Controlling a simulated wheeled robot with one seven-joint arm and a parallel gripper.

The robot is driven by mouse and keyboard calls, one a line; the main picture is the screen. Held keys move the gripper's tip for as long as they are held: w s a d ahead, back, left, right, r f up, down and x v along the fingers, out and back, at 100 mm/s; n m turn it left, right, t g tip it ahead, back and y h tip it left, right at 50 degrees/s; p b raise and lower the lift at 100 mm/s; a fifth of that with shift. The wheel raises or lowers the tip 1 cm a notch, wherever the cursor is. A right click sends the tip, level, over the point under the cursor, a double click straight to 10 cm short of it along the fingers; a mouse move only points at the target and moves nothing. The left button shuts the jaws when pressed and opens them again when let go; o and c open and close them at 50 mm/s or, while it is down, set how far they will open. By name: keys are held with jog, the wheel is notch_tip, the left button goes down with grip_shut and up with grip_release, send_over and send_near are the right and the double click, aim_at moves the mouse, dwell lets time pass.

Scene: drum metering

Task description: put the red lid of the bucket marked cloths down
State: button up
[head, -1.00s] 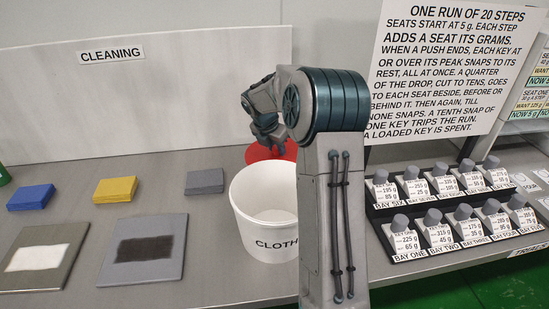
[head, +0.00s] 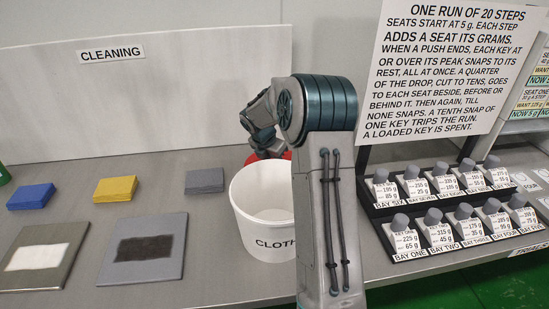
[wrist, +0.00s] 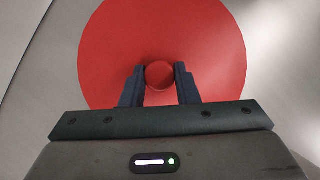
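The red lid (wrist: 115,55) is a round disc with a knob (wrist: 159,75) at its middle. In the wrist view, my gripper (wrist: 159,72) has one finger on each side of the knob, closed against it. In the head view, the lid (head: 286,155) shows behind the white bucket (head: 262,240), partly hidden by the bucket and my arm. The bucket is open at the top, and its label reads "CLOTH", the rest hidden by my arm. I cannot tell whether the lid touches the counter.
Blue (head: 31,196), yellow (head: 115,189) and grey (head: 204,181) blocks lie left of the bucket, with two marked panels (head: 170,222) in front. A rack of labelled keys (head: 385,212) stands right. A wall panel (head: 180,120) rises behind.

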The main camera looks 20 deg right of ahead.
jog(key=o, duration=0.4)
jog(key=shift+o, duration=0.2)
jog(key=v, duration=1.2)
jog(key=shift+r, duration=0.4)
